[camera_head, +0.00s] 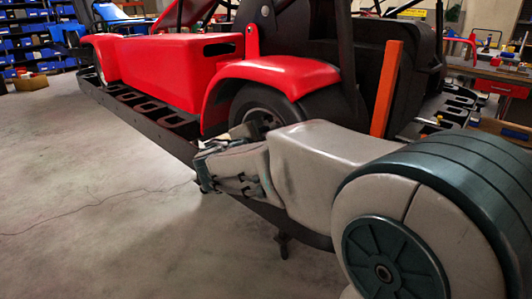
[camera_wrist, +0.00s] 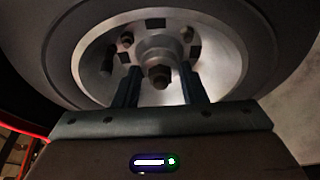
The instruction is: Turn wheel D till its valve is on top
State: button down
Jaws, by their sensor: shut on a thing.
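The wheel (camera_head: 258,102) sits under the red rear fender of the kart, with a dark tyre and a pale metal rim. No letter shows on it. In the wrist view the wheel (camera_wrist: 230,50) fills the upper picture. My gripper (camera_wrist: 160,72) faces its hub, with one dark finger on each side of the brown centre nut (camera_wrist: 160,77). The fingers are shut on the hub; their exact contact is hard to see. A dark stub (camera_wrist: 107,61) at the rim's left may be the valve. In the head view my gripper (camera_head: 252,129) reaches the wheel, and my arm hides its lower part.
The red kart (camera_head: 168,68) rests on a dark slotted stand (camera_head: 150,127). An upright orange bar (camera_head: 386,88) stands right of the wheel. Benches with tools lie at the back right, blue bins (camera_head: 25,50) at the back left. The floor at left is clear.

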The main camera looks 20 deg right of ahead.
jog(key=shift+f+b, duration=0.1)
jog(key=shift+b, duration=0.2)
jog(key=c, duration=1.3)
grip_release()
jog(key=shift+o, duration=0.2)
jog(key=shift+s, duration=0.15)
jog(key=p+v, duration=0.2)
jog(key=v, duration=1.1)
jog(key=shift+s+a, duration=0.2)
jog(key=shift+a, duration=0.1)
